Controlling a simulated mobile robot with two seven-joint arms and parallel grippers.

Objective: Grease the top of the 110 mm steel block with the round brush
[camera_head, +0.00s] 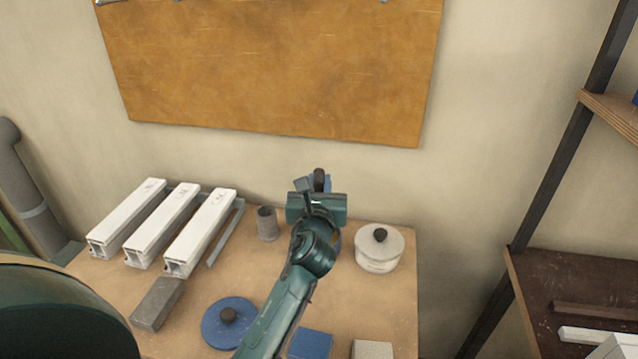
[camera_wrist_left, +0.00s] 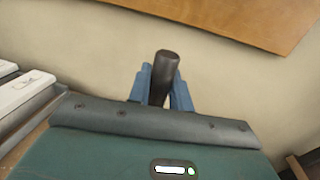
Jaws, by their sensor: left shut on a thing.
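My left gripper (camera_head: 316,184) is above the back of the bench, between the grey cup and the white pot. In the left wrist view its blue fingers (camera_wrist_left: 161,88) are shut on a dark, rounded handle (camera_wrist_left: 167,64), which also shows in the head view (camera_head: 319,176). This looks like the round brush's handle; its bristle end is hidden. A grey oblong block (camera_head: 157,303), which looks like the steel block, lies at the bench's front left, well apart from the gripper. My right gripper is not in view.
Several white profiles (camera_head: 165,233) lie at the back left, beside a grey cup (camera_head: 267,223). A white pot (camera_head: 379,254) with a black knob stands right. A blue disc (camera_head: 213,326) with a dark knob, a blue block (camera_head: 310,345) and a pale block (camera_head: 372,349) are in front.

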